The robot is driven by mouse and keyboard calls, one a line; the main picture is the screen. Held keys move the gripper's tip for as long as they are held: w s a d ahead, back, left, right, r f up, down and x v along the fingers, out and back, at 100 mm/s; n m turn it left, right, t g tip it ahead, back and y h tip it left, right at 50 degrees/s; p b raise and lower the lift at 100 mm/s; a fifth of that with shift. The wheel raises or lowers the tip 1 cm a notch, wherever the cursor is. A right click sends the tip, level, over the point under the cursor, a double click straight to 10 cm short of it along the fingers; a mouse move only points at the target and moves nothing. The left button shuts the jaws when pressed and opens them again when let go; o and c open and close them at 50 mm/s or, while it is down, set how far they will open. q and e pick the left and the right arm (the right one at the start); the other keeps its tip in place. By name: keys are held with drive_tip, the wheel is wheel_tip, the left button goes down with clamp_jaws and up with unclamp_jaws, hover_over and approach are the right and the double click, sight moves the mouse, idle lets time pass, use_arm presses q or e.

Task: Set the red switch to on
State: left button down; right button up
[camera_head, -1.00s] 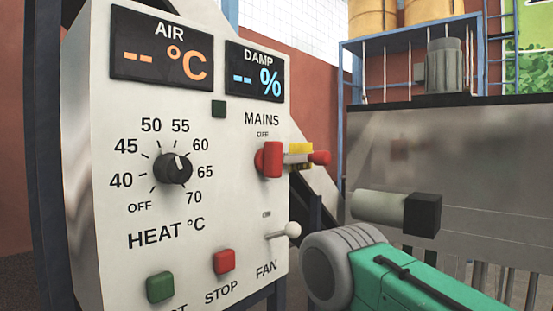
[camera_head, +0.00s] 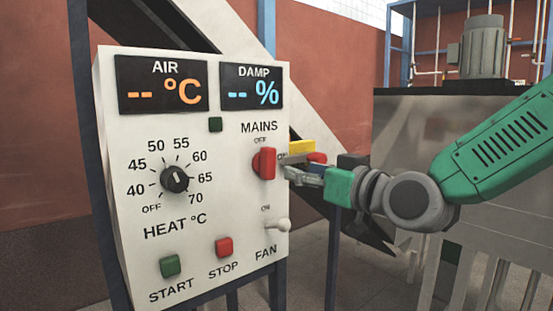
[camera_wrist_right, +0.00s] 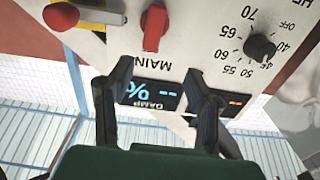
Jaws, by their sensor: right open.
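The red switch (camera_head: 264,163) is a rotary handle under the MAINS label on the white control panel. Its handle stands upright below the OFF mark, with ON to its right. It also shows in the right wrist view (camera_wrist_right: 154,27). My right gripper (camera_head: 291,175) is just right of the switch in the head view, at the panel's side edge. In the right wrist view its two dark fingers (camera_wrist_right: 160,72) are spread and empty, with the switch beyond their tips. No contact with the switch shows. My left gripper is not in view.
A red-tipped lever (camera_head: 316,158) by a yellow plate (camera_head: 301,147) sits behind my right gripper. The panel also holds a black heat dial (camera_head: 174,180), green START (camera_head: 169,266) and red STOP (camera_head: 223,246) buttons, and a white FAN toggle (camera_head: 277,225).

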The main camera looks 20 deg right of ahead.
sight(273, 161)
drive_tip(key=w, duration=0.3)
drive_tip(key=w+p, duration=0.1)
drive_tip(key=w, duration=0.3)
drive_tip(key=w+p, duration=0.1)
drive_tip(key=w, duration=0.2)
drive_tip(key=shift+w+a+f, duration=0.3)
drive_tip(key=shift+w, duration=0.05)
drive_tip(key=shift+w+r+p, duration=0.1)
drive_tip(key=shift+w+p, duration=0.15)
drive_tip(key=shift+p, duration=0.05)
drive_tip(key=a, duration=0.1)
drive_tip(key=w+a, duration=0.1)
drive_tip(key=a, duration=0.1)
drive_tip(key=shift+w+a+r, duration=0.15)
drive_tip(key=shift+w, duration=0.1)
drive_tip(key=shift+a, duration=0.3)
drive_tip(key=shift+d, duration=0.45)
drive_tip(key=c, duration=0.9)
drive_tip(key=shift+s+d, duration=0.1)
drive_tip(key=shift+d, duration=0.3)
drive_tip(key=shift+c, duration=0.6)
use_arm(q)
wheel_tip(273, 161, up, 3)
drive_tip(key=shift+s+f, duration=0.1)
use_arm(e)
drive_tip(key=shift+a, duration=0.15)
clamp_jaws()
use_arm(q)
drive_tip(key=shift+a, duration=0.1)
